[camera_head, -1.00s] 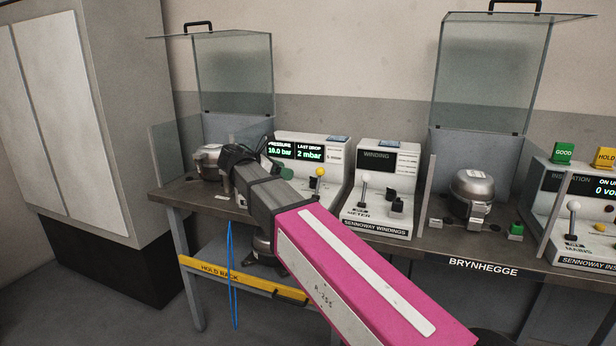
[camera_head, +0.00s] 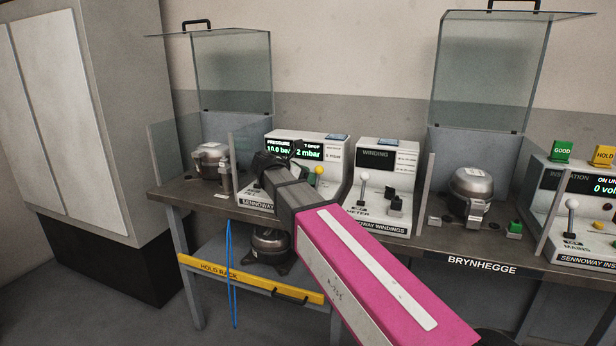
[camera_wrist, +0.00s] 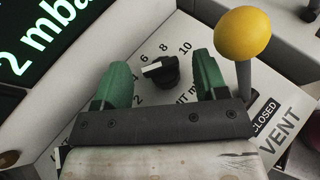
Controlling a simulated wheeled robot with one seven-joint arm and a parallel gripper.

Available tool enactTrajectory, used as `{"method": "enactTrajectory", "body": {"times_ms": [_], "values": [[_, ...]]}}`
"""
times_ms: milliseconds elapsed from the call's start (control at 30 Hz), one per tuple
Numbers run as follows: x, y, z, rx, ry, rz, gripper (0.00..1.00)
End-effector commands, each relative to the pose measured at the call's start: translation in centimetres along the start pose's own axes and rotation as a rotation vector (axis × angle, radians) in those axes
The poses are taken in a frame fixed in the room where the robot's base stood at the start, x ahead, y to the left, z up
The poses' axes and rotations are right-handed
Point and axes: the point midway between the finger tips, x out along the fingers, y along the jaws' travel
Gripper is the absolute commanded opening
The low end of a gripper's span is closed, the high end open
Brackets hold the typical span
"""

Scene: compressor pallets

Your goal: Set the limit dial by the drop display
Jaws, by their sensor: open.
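The limit dial (camera_wrist: 168,72) is a black knob with a white pointer on the white panel in the wrist view, with a printed scale from 2 to 10. Its pointer faces the left side of the scale, around 4 to 6; I cannot tell the exact mark. My gripper (camera_wrist: 160,64) is open, one green finger on each side of the knob, with gaps visible. The drop display (camera_head: 309,153) reads 2 mbar in the head view, and part of it shows in the wrist view (camera_wrist: 40,45). My arm hides the dial in the head view.
A yellow-knobbed vent lever (camera_wrist: 243,35) stands close right of my fingers. A clear guard (camera_head: 233,85) is raised above a compressor (camera_head: 211,160) left of the panel. The winding tester (camera_head: 382,185) stands to the right.

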Motion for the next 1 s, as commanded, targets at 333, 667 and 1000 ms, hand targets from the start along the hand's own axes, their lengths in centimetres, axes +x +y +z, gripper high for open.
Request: {"method": "enactTrajectory", "body": {"times_ms": [333,667,1000], "values": [[-0.04,-0.01,0.01,0.000,0.000,0.000,0.18],[0.00,-0.73,0.03,-0.061,0.000,0.148,0.18],[-0.04,-0.50,0.04,-0.093,0.000,0.226,0.18]]}}
